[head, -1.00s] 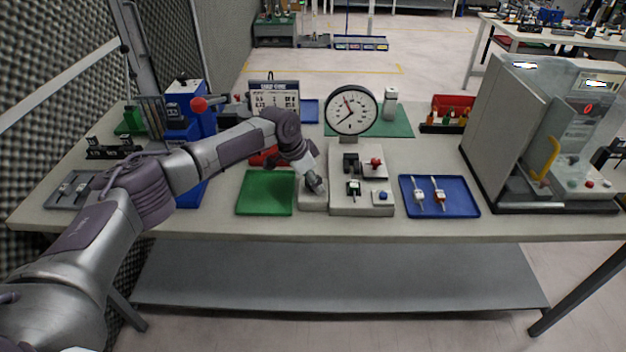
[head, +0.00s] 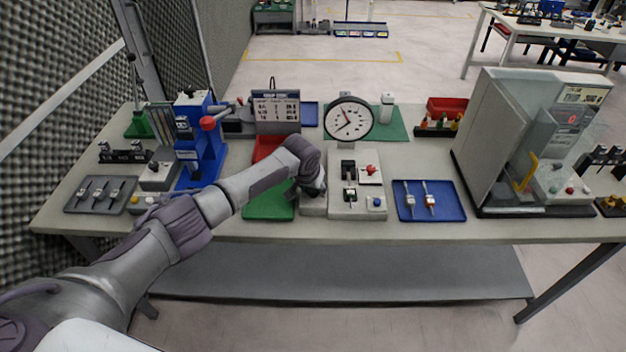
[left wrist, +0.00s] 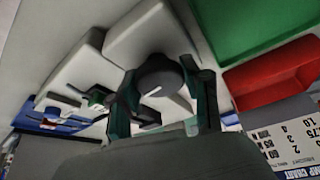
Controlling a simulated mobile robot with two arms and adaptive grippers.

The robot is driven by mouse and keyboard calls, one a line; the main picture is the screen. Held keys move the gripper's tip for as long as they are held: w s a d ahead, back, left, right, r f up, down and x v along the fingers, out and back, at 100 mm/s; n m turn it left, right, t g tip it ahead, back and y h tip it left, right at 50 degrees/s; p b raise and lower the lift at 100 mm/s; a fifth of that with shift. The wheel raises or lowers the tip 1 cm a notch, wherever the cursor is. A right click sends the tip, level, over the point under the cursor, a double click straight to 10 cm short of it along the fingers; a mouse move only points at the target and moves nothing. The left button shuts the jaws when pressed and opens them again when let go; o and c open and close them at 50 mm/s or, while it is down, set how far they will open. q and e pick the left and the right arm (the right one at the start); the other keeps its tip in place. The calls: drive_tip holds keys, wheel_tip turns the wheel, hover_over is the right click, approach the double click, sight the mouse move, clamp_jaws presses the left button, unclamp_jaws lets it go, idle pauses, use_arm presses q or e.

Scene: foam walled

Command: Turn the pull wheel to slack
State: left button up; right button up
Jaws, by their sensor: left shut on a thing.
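The pull wheel (left wrist: 158,76) is a dark round knob with a white line on its face, on a pale block. In the left wrist view my left gripper (left wrist: 165,88) has one finger on each side of the wheel and is shut on it. In the head view the left gripper (head: 314,189) points down at the small pale block (head: 313,208), and hides the wheel there. My right gripper is not in view.
A green tray (head: 262,213) lies just left of the block, with a red tray (head: 264,150) behind it. A blue tray (head: 449,211) with two small parts lies to the right. A blue press (head: 206,150) stands at left, a large grey machine (head: 485,140) at right.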

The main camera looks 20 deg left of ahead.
use_arm(q)
drive_tip(key=n+y+p, duration=0.1)
drive_tip(key=n, duration=0.2)
drive_tip(key=shift+d+r, duration=0.1)
drive_tip(key=shift+r, duration=0.05)
drive_tip(key=shift+n+y+p, duration=0.3)
drive_tip(key=shift+n+y, duration=0.1)
drive_tip(key=shift+n, duration=0.5)
drive_tip(key=shift+n+g+y, duration=0.3)
drive_tip(key=shift+n+y, duration=0.1)
drive_tip(key=shift+n, duration=0.5)
drive_tip(key=shift+f+n+y+b, duration=0.3)
drive_tip(key=shift+n+b, duration=0.25)
drive_tip(key=shift+n, duration=0.35)
drive_tip(key=shift+w+n+g+b, duration=0.1)
drive_tip(key=shift+n+g+b, duration=0.3)
drive_tip(key=shift+n+b, duration=0.4)
drive_tip(key=n+g+b, duration=0.1)
drive_tip(key=n+b, duration=0.1)
drive_tip(key=b, duration=0.1)
drive_tip(key=n+y+b, duration=0.1)
drive_tip(key=n+b, duration=0.2)
drive_tip(key=shift+n+g+y+b, duration=0.3)
drive_tip(key=shift+g+b, duration=0.05)
drive_tip(key=shift+g, duration=0.05)
drive_tip(key=shift+r+n+b, duration=0.2)
drive_tip(key=shift+n+b, duration=0.5)
drive_tip(key=shift+b, duration=0.25)
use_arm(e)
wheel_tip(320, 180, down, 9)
